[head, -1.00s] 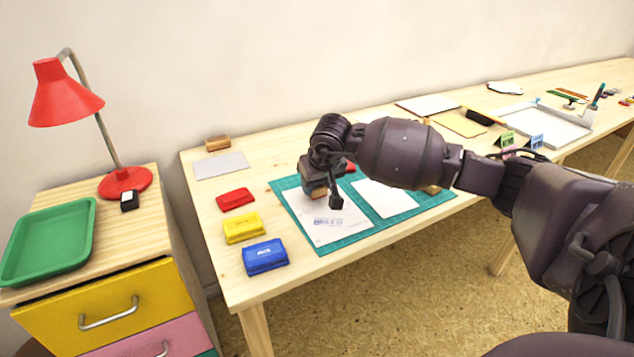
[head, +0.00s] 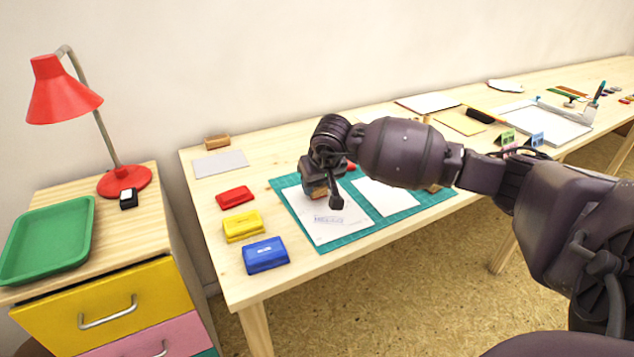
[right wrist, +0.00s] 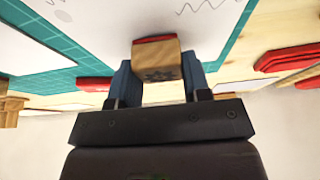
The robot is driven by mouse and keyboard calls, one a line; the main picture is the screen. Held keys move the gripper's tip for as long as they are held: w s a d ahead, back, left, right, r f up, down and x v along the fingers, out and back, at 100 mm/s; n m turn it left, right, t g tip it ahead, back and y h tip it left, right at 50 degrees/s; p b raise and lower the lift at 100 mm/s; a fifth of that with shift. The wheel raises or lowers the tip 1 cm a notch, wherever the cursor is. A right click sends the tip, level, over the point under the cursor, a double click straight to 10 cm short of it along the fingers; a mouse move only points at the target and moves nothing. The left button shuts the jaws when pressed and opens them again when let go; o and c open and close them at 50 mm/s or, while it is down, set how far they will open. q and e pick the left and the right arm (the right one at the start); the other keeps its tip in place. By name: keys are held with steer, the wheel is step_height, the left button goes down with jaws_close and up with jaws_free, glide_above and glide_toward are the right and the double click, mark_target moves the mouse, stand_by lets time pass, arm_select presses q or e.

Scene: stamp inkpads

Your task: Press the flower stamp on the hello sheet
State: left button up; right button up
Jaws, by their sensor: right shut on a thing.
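The hello sheet (head: 318,234) is white paper with HELLO printed on it, lying on the left half of the green cutting mat (head: 371,227). My right gripper (head: 321,190) is over the back part of this sheet. In the right wrist view its blue fingers (right wrist: 160,78) are shut on the flower stamp (right wrist: 158,64), a wooden block with a dark flower mark and a red underside. In the head view the stamp (head: 319,194) is partly hidden by the gripper. I cannot tell whether its underside touches the paper. My left gripper is not in view.
A second white sheet (head: 388,198) lies to the right on the mat. Red (head: 235,198), yellow (head: 243,226) and blue (head: 265,255) inkpads line the table's left side. A grey sheet (head: 220,163) and a wooden block (head: 217,141) lie behind them.

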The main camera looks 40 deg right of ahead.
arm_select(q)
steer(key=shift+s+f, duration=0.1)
arm_select(e)
steer(key=shift+f, duration=0.35)
stand_by(0.6)
steer(key=shift+r, duration=0.25)
steer(key=shift+r, duration=0.4)
steer(key=shift+r, duration=0.1)
steer(key=shift+r, duration=0.4)
steer(key=shift+r+p, duration=0.7)
steer(key=shift+r, duration=1.65)
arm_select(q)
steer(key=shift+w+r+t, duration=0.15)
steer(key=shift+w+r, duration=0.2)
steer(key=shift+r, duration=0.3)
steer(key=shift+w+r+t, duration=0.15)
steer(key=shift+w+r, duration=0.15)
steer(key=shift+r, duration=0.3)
